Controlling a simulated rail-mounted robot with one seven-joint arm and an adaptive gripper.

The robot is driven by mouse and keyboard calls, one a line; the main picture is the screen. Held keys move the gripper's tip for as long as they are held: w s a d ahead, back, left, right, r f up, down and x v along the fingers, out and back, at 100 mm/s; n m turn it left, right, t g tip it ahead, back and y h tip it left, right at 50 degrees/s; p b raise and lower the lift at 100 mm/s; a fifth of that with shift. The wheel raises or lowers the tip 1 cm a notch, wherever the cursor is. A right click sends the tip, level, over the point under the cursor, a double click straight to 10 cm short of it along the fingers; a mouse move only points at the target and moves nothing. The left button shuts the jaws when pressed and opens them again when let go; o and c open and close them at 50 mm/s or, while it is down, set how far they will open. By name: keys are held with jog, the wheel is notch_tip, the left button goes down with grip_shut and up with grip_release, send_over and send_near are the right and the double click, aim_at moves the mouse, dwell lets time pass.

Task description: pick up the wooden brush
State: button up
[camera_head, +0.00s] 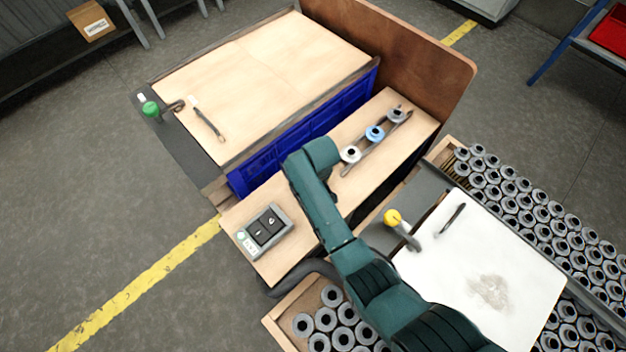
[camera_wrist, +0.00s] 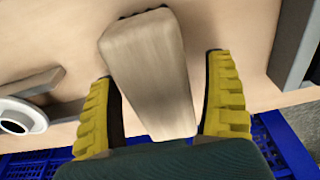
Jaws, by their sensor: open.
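The wooden brush (camera_wrist: 148,65) shows in the wrist view as a pale wood-grained block with a thin dark edge at its far end. It lies over the light wooden shelf. My gripper (camera_wrist: 160,72) is open, with one yellow ribbed finger on each side of the brush. A narrow gap shows between the brush and each finger; I cannot tell whether either touches it lower down. In the head view my green arm hides both the brush and the gripper fingers.
A grey switch box (camera_head: 265,230) stands on the wooden shelf (camera_head: 405,100). A blue crate (camera_head: 300,150) lies behind. A yellow-knobbed lever (camera_head: 393,217) and white panel (camera_head: 470,275) are at right.

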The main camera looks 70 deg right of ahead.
jog(key=shift+r, duration=0.1)
jog(key=c, duration=1.4)
jog(key=shift+o, duration=0.2)
jog(key=shift+r, duration=0.1)
notch_tip(320, 180, up, 10)
jog(key=p, duration=0.5)
jog(key=shift+p, duration=0.4)
